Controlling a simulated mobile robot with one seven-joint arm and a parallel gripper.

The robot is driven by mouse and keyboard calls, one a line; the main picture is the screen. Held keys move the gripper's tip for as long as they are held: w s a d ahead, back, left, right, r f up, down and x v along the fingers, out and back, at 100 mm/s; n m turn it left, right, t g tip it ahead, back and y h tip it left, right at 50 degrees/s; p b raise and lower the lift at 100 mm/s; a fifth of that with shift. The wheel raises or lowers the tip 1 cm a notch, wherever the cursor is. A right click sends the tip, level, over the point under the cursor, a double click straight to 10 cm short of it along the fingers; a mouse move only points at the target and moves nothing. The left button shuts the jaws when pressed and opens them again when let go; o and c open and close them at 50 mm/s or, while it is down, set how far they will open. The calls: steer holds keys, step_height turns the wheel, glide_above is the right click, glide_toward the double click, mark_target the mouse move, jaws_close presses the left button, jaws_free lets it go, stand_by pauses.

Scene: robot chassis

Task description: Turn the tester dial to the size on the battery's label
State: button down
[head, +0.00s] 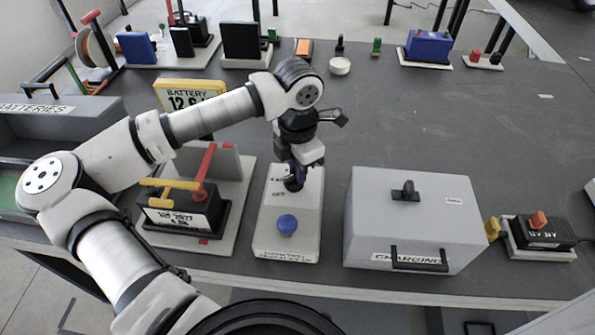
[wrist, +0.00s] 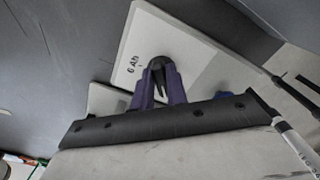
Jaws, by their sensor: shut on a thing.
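The tester (head: 263,240) is a pale box on the grey bench with a blue round knob (head: 287,224) near its front. My gripper (head: 294,178) is over the rear part of the tester, its purple fingers shut on the dark dial. In the wrist view the fingers close on the dark dial (wrist: 158,66), beside the marking "6 Ah". Most of the dial and its other markings are hidden by my gripper. A battery (head: 180,218) with a white label stands left of the tester in a stand with yellow and red levers. Its label is too small to read surely.
A grey box (head: 415,218) marked "CHARGING" with a black handle stands right of the tester. A yellow "BATTERY" sign (head: 190,92) stands behind my arm. A small switch unit (head: 540,236) is at far right.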

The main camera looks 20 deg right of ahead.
steer(key=m+b, duration=0.2)
steer(key=b, duration=0.1)
steer(key=shift+f+m+b, duration=0.3)
steer(key=shift+f, duration=0.1)
steer(key=m+b, duration=0.2)
steer(key=b, duration=0.1)
steer(key=shift+s+m, duration=0.2)
steer(key=shift+m, duration=0.2)
steer(key=m+b, duration=0.2)
steer(key=m, duration=0.1)
steer(key=m+b, duration=0.1)
steer(key=shift+s+r+m, duration=0.2)
steer(key=shift+r+m, duration=0.1)
steer(key=shift+m, duration=0.1)
steer(key=shift+a+m, duration=0.1)
steer(key=shift+m, duration=0.2)
steer(key=c, duration=1.4)
jaws_free()
steer(key=shift+r, duration=0.15)
